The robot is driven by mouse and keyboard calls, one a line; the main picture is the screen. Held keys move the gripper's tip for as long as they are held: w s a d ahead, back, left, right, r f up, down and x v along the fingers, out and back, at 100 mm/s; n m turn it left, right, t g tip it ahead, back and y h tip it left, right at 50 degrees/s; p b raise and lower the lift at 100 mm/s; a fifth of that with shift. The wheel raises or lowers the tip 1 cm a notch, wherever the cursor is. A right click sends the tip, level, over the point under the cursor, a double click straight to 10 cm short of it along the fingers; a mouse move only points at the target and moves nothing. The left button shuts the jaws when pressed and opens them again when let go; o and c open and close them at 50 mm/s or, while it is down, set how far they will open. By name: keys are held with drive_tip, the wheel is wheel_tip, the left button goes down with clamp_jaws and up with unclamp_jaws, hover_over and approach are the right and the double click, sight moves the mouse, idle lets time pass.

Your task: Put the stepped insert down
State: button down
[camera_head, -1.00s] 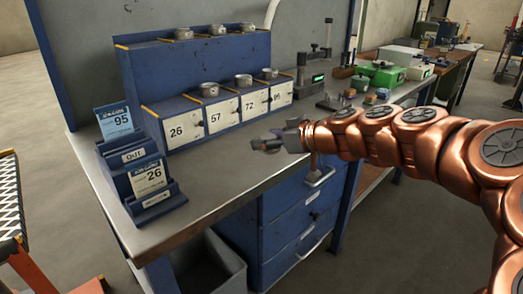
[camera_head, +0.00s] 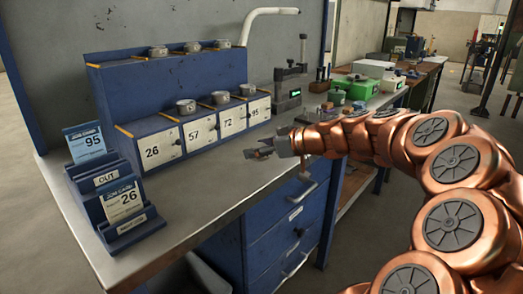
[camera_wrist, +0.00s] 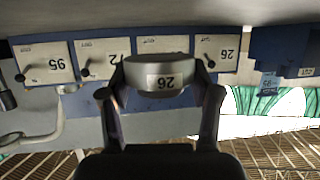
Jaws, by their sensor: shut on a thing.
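The stepped insert (camera_wrist: 160,75) is a round grey metal piece with a label reading 26, upside down in the wrist view. My gripper (camera_wrist: 163,88) is shut on it, one finger at each side. In the head view my gripper (camera_head: 264,152) is above the right part of the grey bench top, in front of the numbered cabinet; the insert is small and partly hidden there. The blue cabinet (camera_head: 110,90) has white doors numbered 26 (camera_head: 152,152), 57, 72 and 95. The ledge above door 26 (camera_head: 140,127) is bare.
Round metal pieces (camera_head: 186,106) stand on the ledge above doors 57, 72 and 95, and several more on the upper step (camera_head: 193,46). A blue card rack (camera_head: 112,200) with cards 95 and 26 stands at left. The bench top (camera_head: 200,200) is clear in front of the doors.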

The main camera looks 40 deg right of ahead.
drive_tip(key=shift+w+d+f, duration=0.15)
drive_tip(key=shift+w+d, duration=0.95)
drive_tip(key=shift+w, duration=0.15)
drive_tip(key=shift+w+d+f, duration=0.15)
drive_tip(key=shift+w+d, duration=0.95)
drive_tip(key=shift+w, duration=0.15)
drive_tip(key=shift+w+d+f, duration=0.1)
drive_tip(key=shift+f, duration=1.6)
drive_tip(key=shift+f, duration=0.2)
drive_tip(key=shift+c, duration=1.2)
unclamp_jaws()
